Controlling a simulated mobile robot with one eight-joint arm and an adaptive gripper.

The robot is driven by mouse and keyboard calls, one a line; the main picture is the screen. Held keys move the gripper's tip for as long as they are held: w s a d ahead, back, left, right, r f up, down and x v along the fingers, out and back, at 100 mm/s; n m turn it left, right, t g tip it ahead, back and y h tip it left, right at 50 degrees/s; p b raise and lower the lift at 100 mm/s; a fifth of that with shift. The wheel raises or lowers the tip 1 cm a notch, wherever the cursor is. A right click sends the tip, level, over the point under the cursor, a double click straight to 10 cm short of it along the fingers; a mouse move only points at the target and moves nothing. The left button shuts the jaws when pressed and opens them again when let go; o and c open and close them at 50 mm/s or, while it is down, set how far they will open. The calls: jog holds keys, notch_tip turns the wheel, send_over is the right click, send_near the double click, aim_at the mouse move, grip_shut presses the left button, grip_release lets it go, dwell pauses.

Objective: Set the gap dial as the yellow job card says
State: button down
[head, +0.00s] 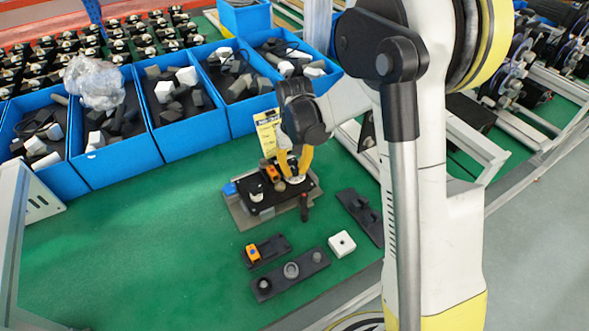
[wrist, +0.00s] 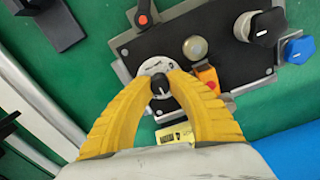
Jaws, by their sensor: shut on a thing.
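The gap dial (wrist: 161,66) is a round pale scale plate with a small black knob (wrist: 160,88) on the black-topped fixture (wrist: 225,62). My gripper (wrist: 160,80) has its two yellow fingers shut on this knob. In the head view my gripper (head: 293,176) reaches down to the right back part of the fixture (head: 240,217), and hides the dial. The yellow job card (head: 266,138) stands upright behind the fixture; its writing is too small to read. Part of a yellow card (wrist: 175,134) shows between my fingers in the wrist view. The dial's exact setting is not readable.
Beside the dial are an orange switch (wrist: 207,76), a pale round button (wrist: 195,47), a large black knob (wrist: 267,27) and a blue knob (wrist: 298,48). Blue bins (head: 120,170) stand behind. Dark blocks and a white block (head: 342,244) lie in front. The left green table is clear.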

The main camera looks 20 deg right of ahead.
aim_at(295, 169)
dwell(0.5)
jog(key=c, duration=1.3)
grip_release()
jog(key=shift+o, duration=0.2)
notch_tip(295, 169, up, 12)
jog(key=s+r+t, duration=0.3)
jog(key=s, duration=0.7)
jog(key=s+r+t, duration=0.3)
jog(key=s+t, duration=0.1)
jog(key=s, duration=0.6)
